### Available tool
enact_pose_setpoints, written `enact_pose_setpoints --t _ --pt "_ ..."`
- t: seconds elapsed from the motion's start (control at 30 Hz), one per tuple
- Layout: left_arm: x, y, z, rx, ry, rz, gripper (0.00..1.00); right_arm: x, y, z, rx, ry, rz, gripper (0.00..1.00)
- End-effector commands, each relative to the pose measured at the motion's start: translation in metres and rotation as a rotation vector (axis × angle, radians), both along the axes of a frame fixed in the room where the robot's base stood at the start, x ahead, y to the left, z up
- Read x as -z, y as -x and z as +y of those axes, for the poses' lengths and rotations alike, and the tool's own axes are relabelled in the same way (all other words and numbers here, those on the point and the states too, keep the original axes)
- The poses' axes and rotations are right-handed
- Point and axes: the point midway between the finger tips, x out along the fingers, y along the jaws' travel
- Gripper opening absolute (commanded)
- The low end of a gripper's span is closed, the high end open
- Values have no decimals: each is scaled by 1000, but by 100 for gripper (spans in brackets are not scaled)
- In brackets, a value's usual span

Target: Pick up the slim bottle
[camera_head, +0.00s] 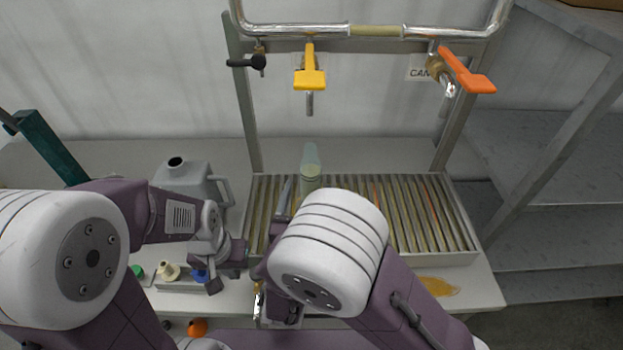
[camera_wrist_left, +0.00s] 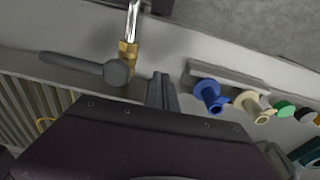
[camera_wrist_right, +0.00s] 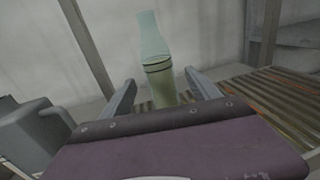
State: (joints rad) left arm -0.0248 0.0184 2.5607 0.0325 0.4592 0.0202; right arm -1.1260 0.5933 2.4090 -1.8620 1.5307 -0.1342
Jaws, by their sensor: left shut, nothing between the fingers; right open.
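The slim bottle (camera_head: 310,172), pale green and translucent, stands upright at the slatted tray's back left, its lower part hidden behind my right arm in the head view. In the right wrist view the bottle (camera_wrist_right: 156,62) appears between the two finger lines. My right gripper (camera_wrist_right: 160,84) is open and empty, facing the bottle; I cannot tell how far its tips are from it. In the head view one finger of the right gripper (camera_head: 284,196) shows just left of the bottle. My left gripper (camera_wrist_left: 161,88) is shut and empty, low near the small fittings.
A grey jug (camera_head: 182,180) stands left of the slatted tray (camera_head: 462,258). A small rack with a blue fitting (camera_wrist_left: 209,94) and a cream fitting (camera_wrist_left: 251,105) lies at the front left. A pipe frame (camera_head: 290,31) with a yellow valve (camera_head: 310,78) and an orange valve (camera_head: 470,75) rises behind.

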Motion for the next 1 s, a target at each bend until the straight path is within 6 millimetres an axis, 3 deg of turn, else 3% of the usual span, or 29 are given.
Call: enact_pose_setpoints --t 0.1,0.33,0.6,0.83,0.87,1.0 --pt "-5 0 0 0 0 0 0 -2 -20 -5 7 -1 -1 70" --pt "-7 0 0 0 0 0 0 -1 -32 -6 5 -1 0 70" --pt "-18 0 0 0 0 -1 0 -1 -76 -11 6 -1 1 70" --pt "-17 0 0 0 0 0 0 0 -79 -11 3 0 1 70" --pt "-17 0 0 0 0 0 0 0 -79 -11 3 0 0 68" --pt "-17 0 0 0 0 0 0 0 -79 -11 3 -1 0 29"
